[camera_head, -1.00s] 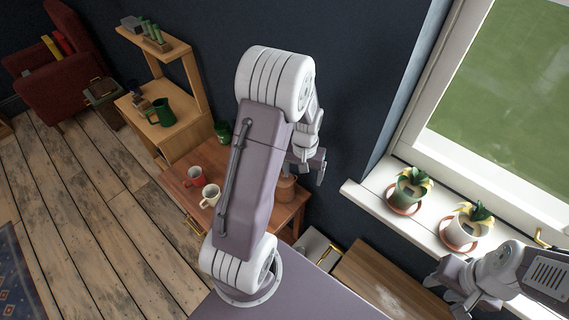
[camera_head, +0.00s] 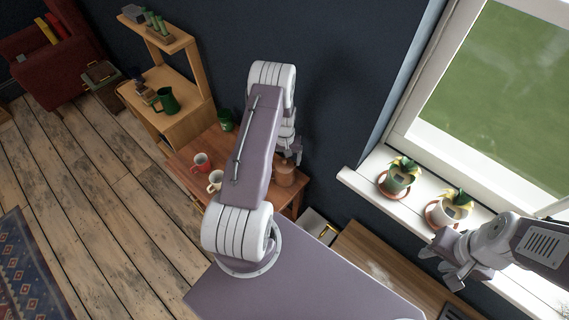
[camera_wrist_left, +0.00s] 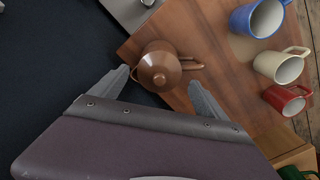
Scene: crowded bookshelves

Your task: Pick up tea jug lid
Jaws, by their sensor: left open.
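The brown tea jug, with its round lid (camera_wrist_left: 158,66) and small knob on top, stands near the corner of the wooden table in the left wrist view. Its handle points right. The jug (camera_head: 284,174) also shows in the head view, partly behind my left arm. My left gripper (camera_wrist_left: 160,95) is open and empty, its fingers apart on either side below the lid in the picture, not visibly touching it. In the head view my left gripper (camera_head: 295,152) is just above the jug. My right gripper (camera_head: 452,262) is by the windowsill, its jaw opening unclear.
Blue (camera_wrist_left: 258,18), white (camera_wrist_left: 280,66) and red (camera_wrist_left: 288,99) mugs stand on the table right of the jug. A green jug (camera_head: 166,101) is on the shelf unit. Potted plants (camera_head: 400,174) line the windowsill. The dark wall is close behind the table.

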